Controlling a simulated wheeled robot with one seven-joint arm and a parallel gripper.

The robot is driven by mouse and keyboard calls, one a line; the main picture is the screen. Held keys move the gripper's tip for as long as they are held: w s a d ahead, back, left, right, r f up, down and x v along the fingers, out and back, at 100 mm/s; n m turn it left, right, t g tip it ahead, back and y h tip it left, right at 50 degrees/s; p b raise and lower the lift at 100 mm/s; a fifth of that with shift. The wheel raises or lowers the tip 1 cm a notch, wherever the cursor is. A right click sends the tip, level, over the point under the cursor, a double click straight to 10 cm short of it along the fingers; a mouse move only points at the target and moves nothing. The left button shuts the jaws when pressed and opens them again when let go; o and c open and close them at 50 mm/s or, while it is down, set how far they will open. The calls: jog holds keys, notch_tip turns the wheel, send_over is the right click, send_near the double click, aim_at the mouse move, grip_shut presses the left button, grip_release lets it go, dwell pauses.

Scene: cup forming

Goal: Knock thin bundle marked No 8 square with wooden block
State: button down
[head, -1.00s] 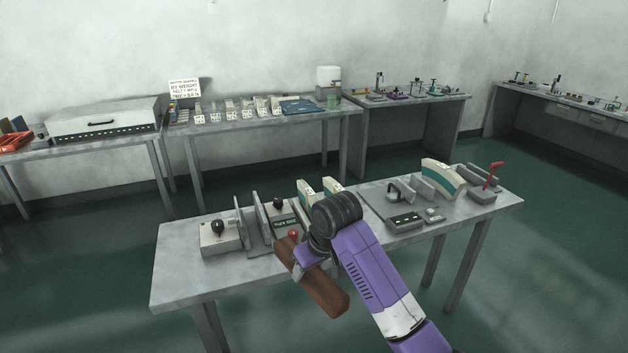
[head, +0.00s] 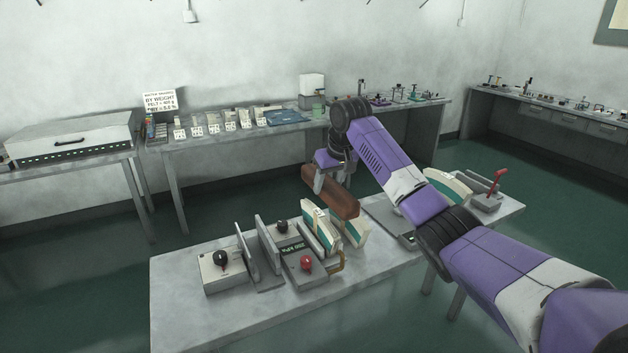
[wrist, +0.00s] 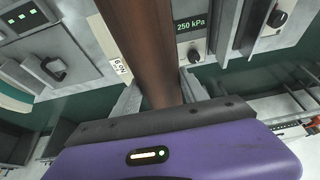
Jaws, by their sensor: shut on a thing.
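My gripper (head: 322,184) is shut on the brown wooden block (head: 345,205) and holds it tilted in the air above the bench. Two cream and green bundles stand close together under the block: a left one (head: 314,232) and a right one (head: 354,232). Their marks are too small to read in the head view. In the wrist view the block (wrist: 150,50) runs up from between the fingers. A cream bundle edge (wrist: 104,40) lies left of it, with an upside-down tag that seems to read No 9. No tag reading No 8 can be made out.
A box with a black knob (head: 220,270) is further left. Another bundle (head: 447,187) and a red-handled tool (head: 490,195) are at right.

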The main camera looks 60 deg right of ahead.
jog(key=shift+w+f, duration=0.15)
jog(key=b, duration=0.5)
send_over(323, 219)
jog(key=s, duration=0.2)
jog(key=f, duration=0.5)
jog(key=shift+w+a, duration=0.2)
jog(key=shift+a, duration=0.15)
jog(key=shift+f, duration=1.85)
jog(key=shift+r+p, duration=1.8)
jog(key=shift+r, duration=0.15)
jog(key=shift+f, duration=0.15)
